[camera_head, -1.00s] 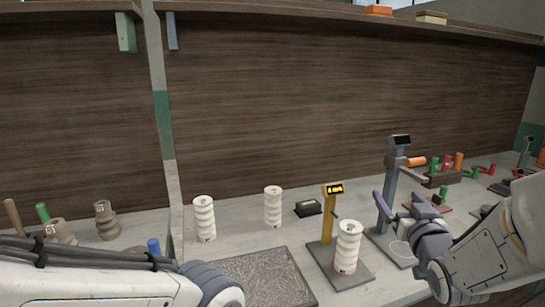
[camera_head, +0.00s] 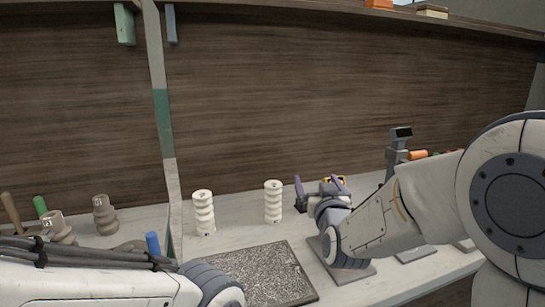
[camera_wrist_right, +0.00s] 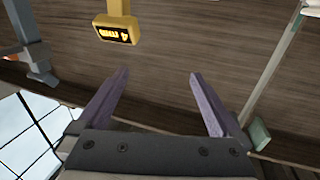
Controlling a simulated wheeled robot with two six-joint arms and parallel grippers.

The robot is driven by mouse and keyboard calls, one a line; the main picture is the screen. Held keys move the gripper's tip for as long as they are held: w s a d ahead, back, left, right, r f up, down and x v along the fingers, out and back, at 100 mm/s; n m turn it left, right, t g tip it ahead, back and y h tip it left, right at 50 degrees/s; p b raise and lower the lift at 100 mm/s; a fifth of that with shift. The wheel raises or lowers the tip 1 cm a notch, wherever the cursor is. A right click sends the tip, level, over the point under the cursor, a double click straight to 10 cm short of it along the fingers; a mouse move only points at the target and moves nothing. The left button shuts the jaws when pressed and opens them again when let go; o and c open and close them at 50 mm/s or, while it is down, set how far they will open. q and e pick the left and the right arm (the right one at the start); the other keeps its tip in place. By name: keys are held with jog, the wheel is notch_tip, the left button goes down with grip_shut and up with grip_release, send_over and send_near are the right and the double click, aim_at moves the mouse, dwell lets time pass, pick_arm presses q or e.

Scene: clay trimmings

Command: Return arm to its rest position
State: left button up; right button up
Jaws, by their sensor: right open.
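My right gripper (camera_head: 321,183) is open, its two purple fingers raised above the bench in front of the yellow display stand, which it mostly hides. In the right wrist view the same gripper (camera_wrist_right: 160,100) has its fingers wide apart with nothing between them. The yellow stand's lit display (camera_wrist_right: 115,30) shows beyond the fingers there. My right arm (camera_head: 400,215) reaches in from the right. My left arm (camera_head: 90,280) lies across the lower left; its gripper is outside the picture.
Two white ribbed cylinders (camera_head: 203,213) (camera_head: 273,202) stand on the bench behind a dark speckled mat (camera_head: 265,277). A grey post with a screen (camera_head: 401,134) stands right of the gripper. Brown ribbed pieces (camera_head: 105,217) stand at left, beyond a vertical divider (camera_head: 163,120).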

jog(key=s+a+f+y+b, duration=0.1)
jog(key=s+a+f, duration=0.1)
jog(key=a, duration=0.8)
jog(key=s+a+f+n+y, duration=0.1)
jog(key=s+a+f, duration=0.1)
jog(key=a, duration=0.8)
jog(key=shift+f+b, duration=0.2)
jog(key=shift+b, duration=0.2)
jog(key=shift+f, duration=0.1)
